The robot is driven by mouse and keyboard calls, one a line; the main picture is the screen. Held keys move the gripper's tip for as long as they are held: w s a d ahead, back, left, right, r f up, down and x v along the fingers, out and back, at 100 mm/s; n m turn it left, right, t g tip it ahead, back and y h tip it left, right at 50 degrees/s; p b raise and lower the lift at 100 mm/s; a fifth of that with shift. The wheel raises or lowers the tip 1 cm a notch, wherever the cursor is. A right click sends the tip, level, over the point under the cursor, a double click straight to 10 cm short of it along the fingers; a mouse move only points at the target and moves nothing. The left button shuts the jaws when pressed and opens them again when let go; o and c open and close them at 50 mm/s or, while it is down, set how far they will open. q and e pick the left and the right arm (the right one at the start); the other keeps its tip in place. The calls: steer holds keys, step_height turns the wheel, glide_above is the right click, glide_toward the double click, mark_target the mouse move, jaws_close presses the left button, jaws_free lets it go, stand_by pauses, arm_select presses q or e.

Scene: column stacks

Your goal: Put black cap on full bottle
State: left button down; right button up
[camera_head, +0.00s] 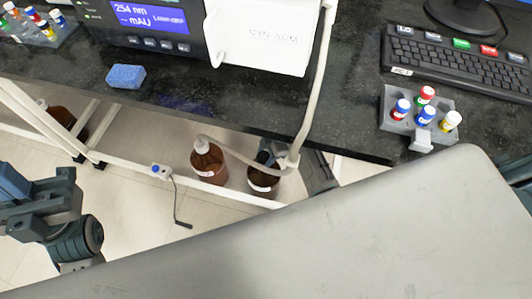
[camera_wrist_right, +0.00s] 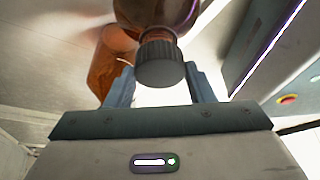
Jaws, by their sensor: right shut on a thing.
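A brown bottle (camera_head: 263,184) stands below the bench in the head view. My right gripper (camera_head: 268,156) is at its top, and a pale tube partly hides that spot. In the right wrist view my right gripper (camera_wrist_right: 161,84) is shut on the black cap (camera_wrist_right: 160,62), which is ribbed. The cap lines up with the neck of a brown bottle (camera_wrist_right: 155,12); I cannot tell whether it is fully seated. A second brown bottle (camera_head: 210,168) with a white top and a tube stands to the left. Fill levels cannot be told. My left arm shows at the left, its fingertips not visible.
The dark bench (camera_head: 240,105) overhangs the bottles and carries an instrument (camera_head: 165,28), a blue sponge (camera_head: 125,77), a keyboard (camera_head: 455,62) and a vial rack (camera_head: 398,126). A white frame rail (camera_head: 130,160) runs beside the bottles. The pale tube (camera_head: 312,100) hangs close to my right gripper.

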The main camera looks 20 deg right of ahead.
steer(key=shift+f, duration=0.85)
stand_by(1.1)
steer(key=o, duration=1)
steer(key=p+v, duration=0.3)
steer(key=v, duration=0.7)
steer(key=shift+r, duration=0.35)
steer(key=shift+d, duration=0.1)
